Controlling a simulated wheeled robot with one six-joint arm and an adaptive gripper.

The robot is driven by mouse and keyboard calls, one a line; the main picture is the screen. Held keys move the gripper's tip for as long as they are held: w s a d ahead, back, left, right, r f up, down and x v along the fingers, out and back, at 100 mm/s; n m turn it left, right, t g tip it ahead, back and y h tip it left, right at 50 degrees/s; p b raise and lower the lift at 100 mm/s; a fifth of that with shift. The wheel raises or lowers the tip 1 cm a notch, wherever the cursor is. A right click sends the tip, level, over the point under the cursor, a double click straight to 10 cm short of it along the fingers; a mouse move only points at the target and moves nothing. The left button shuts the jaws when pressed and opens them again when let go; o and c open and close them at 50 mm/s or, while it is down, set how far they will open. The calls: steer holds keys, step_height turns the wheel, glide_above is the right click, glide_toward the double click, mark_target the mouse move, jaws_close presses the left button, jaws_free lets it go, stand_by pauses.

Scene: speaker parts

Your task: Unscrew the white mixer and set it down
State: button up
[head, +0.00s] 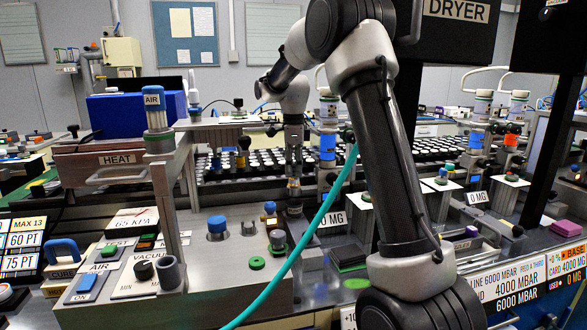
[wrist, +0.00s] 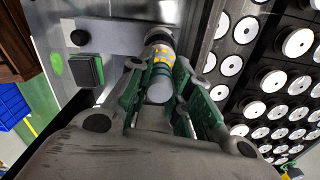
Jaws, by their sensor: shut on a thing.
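In the wrist view my gripper (wrist: 160,78) is shut on a short cylinder with a pale, whitish end and yellow-orange marks, which I take to be the white mixer (wrist: 159,91). One green-padded finger lies on each side of it. Its far end meets a dark round fitting (wrist: 160,36) at a grey plate; whether it is still threaded there I cannot tell. In the head view my gripper (head: 294,160) points down behind the grey bench, and what it holds is too small and partly hidden to make out.
Racks of white-topped round parts (wrist: 275,107) lie close to the right in the wrist view. A grey bench (head: 205,275) with posts and knobs stands in front in the head view.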

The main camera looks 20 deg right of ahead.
steer(key=shift+n, duration=0.9)
steer(key=shift+n, duration=0.9)
steer(key=shift+n, duration=0.8)
